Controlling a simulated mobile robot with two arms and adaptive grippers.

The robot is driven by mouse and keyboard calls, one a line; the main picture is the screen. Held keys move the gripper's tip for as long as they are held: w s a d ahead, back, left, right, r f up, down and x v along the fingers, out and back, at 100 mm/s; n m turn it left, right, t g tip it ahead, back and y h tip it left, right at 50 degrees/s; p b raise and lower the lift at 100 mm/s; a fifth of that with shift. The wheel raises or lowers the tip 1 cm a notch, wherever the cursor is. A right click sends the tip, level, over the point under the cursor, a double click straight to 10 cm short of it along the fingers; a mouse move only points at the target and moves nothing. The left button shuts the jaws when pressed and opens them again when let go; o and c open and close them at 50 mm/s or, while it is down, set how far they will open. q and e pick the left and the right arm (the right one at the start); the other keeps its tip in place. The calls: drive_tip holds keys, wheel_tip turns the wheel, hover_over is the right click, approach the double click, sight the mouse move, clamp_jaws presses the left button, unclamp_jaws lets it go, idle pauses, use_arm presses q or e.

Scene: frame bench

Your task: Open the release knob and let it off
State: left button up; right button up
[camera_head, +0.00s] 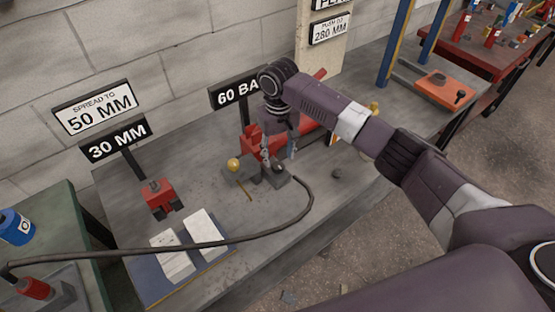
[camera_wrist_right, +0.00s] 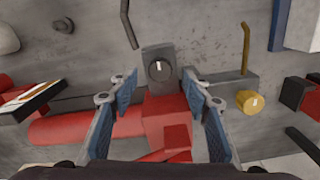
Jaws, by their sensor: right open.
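In the right wrist view, a dark round knob (camera_wrist_right: 160,69) with a white mark sits on a grey block just beyond my fingertips; it looks like the release knob. The knob also shows in the head view (camera_head: 279,168), beneath my gripper. The red pump body (camera_wrist_right: 85,128) lies behind and below it in the wrist view. My right gripper (camera_wrist_right: 160,84) is open, with its two blue-padded fingers apart on either side of the line to the knob and nothing between them. In the head view the gripper (camera_head: 279,152) points down over the block. My left gripper is out of view.
A yellow knob (camera_wrist_right: 250,103) sits beside the block; a yellow ball (camera_head: 233,164) shows in the head view. A black hose (camera_head: 297,205) curves left along the bench. A red spreader (camera_head: 158,195) and a blue board with white plates (camera_head: 172,262) lie left. A 60 BAR sign (camera_head: 233,93) stands behind.

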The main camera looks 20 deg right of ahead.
sight(278, 165)
wheel_tip(278, 165, down, 4)
drive_tip(key=shift+w+r, duration=0.1)
drive_tip(key=shift+w, duration=0.05)
drive_tip(key=shift+f, duration=0.35)
drive_tip(key=c, duration=1.2)
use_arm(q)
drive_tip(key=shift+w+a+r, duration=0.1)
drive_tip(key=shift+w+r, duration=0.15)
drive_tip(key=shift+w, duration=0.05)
use_arm(e)
drive_tip(key=shift+o, duration=0.2)
